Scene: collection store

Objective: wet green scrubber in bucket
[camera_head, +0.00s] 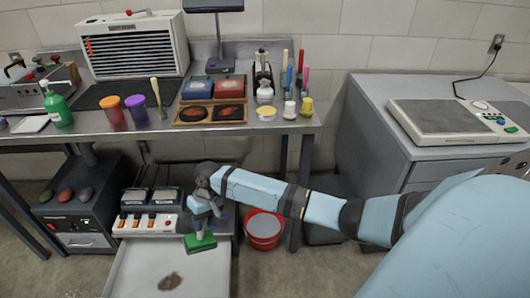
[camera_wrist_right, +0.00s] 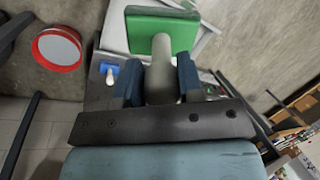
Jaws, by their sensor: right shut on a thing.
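My right gripper (camera_head: 202,222) is shut on the grey handle of the green scrubber (camera_head: 200,243). It holds the scrubber above the pale tray-like surface at the lower left, with the green head hanging down. In the right wrist view the green scrubber (camera_wrist_right: 160,30) shows with its handle between the two blue fingers of the gripper (camera_wrist_right: 158,85). The red bucket (camera_head: 264,230) stands on the floor to the right of the scrubber and apart from it. It also shows in the right wrist view (camera_wrist_right: 58,49). My left gripper is out of view.
A steel bench (camera_head: 230,125) with cups, bottles and brushes stands behind. A unit with orange switches (camera_head: 150,222) sits behind the pale surface (camera_head: 125,270), which bears a brown stain. A grey cabinet (camera_head: 375,130) is at right. Floor is free in front of the bucket.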

